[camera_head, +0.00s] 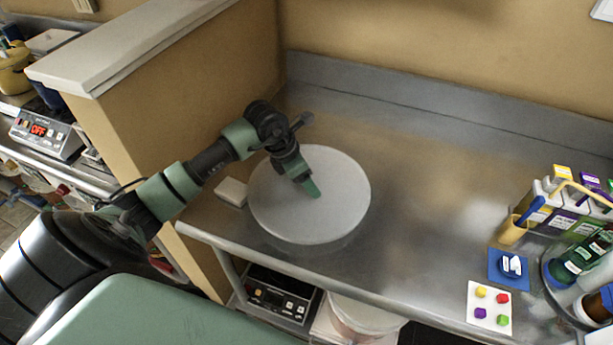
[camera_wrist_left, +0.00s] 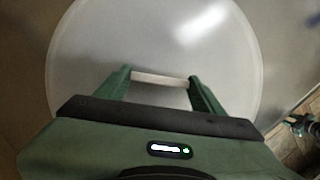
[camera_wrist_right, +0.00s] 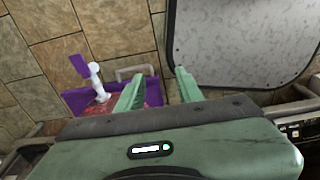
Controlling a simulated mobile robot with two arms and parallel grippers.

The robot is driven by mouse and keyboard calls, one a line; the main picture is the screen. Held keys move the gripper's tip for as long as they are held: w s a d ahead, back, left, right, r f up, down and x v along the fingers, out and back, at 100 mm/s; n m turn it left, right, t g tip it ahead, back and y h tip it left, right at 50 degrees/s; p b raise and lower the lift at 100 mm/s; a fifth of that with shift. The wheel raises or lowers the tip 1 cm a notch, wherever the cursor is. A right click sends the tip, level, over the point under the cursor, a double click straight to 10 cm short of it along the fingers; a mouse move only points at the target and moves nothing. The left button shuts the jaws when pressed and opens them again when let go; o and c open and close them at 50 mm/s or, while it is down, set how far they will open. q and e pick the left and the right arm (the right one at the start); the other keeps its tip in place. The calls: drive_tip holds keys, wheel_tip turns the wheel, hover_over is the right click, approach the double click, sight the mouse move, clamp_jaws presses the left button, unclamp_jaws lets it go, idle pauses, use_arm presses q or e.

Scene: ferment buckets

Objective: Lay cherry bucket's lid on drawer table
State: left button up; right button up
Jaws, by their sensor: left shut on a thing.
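The white round lid (camera_head: 345,190) is over the left part of the metal table (camera_head: 420,180), level or nearly so. I cannot tell whether it touches the tabletop. My left gripper (camera_head: 313,190) reaches over the lid's middle. In the left wrist view, the lid (camera_wrist_left: 210,40) fills most of the picture, and my left gripper (camera_wrist_left: 160,84) is shut on its pale bar handle (camera_wrist_left: 160,79). My right gripper (camera_wrist_right: 158,88) shows only in its wrist view, with its fingers apart and nothing between them.
A small white block (camera_head: 231,191) lies left of the lid. At the right stand a bottle rack (camera_head: 548,200), a blue pad (camera_head: 508,268) and a white card with coloured pieces (camera_head: 489,308). A half wall (camera_head: 190,110) bounds the table's left. A purple bin (camera_wrist_right: 75,100) shows below my right gripper.

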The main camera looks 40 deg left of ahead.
use_arm(q)
drive_tip(key=shift+f+b, duration=0.55)
drive_tip(key=shift+b, duration=0.15)
drive_tip(key=o, duration=1.7)
drive_tip(key=shift+r, duration=0.1)
drive_tip(key=shift+r+p, duration=0.3)
drive_tip(key=shift+p, duration=0.15)
drive_tip(key=shift+r+p, duration=0.45)
drive_tip(key=shift+p, duration=0.05)
drive_tip(key=b+v, duration=0.3)
drive_tip(key=v, duration=0.8)
drive_tip(key=shift+s+r, duration=0.15)
drive_tip(key=shift+r, duration=0.1)
